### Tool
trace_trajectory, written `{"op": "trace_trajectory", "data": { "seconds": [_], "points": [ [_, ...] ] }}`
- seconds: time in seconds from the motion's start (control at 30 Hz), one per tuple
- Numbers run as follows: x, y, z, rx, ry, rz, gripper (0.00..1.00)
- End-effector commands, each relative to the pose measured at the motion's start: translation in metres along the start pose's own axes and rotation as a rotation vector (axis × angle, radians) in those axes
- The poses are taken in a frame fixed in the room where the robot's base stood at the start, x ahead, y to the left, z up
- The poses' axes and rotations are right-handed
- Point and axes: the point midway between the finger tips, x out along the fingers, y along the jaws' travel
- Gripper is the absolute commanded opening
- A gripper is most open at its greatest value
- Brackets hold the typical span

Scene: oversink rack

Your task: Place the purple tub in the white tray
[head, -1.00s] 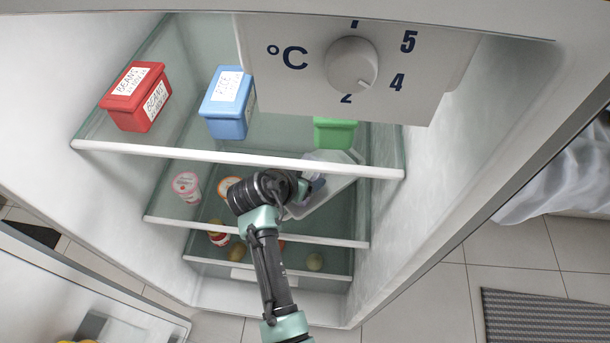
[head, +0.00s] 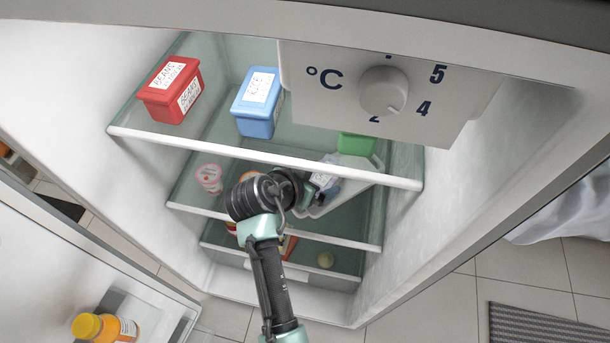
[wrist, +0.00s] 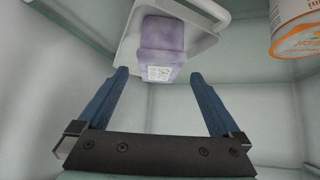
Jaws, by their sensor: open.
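The purple tub (wrist: 163,42), with a white printed label, is in the white tray (wrist: 126,46) in the wrist view. It appears to rest inside the tray, though its contact with the tray floor is hidden. My gripper (wrist: 158,77) is open, with its two blue fingers apart and the tub's labelled end just beyond and between the fingertips. I see no finger touching the tub. In the head view the tray (head: 350,191) stands on the fridge's second shelf, tilted in the picture. My gripper (head: 309,190) reaches in at its left side and partly hides the tub (head: 326,178).
A red tub (head: 172,92), a blue tub (head: 257,105) and a green tub (head: 356,144) stand on the top shelf. A pink-and-white cup (head: 209,178) is left of my arm. An orange-and-white cup (wrist: 297,30) is near the tray. The temperature box (head: 400,95) hangs overhead.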

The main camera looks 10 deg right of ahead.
Motion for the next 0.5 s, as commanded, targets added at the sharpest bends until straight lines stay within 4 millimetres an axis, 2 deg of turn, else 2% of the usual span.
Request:
{"op": "trace_trajectory", "data": {
  "seconds": [0.03,0.2,0.33,0.5],
  "points": [
    [-0.015,0.0,-0.002,-0.001,0.0,-0.002,1.0],
    [-0.044,0.0,-0.002,0.0,0.0,-0.001,1.0],
    [-0.057,0.0,-0.001,-0.001,0.0,0.0,1.0],
    [-0.062,0.0,0.0,0.001,-0.001,0.001,1.0]
  ]
}}
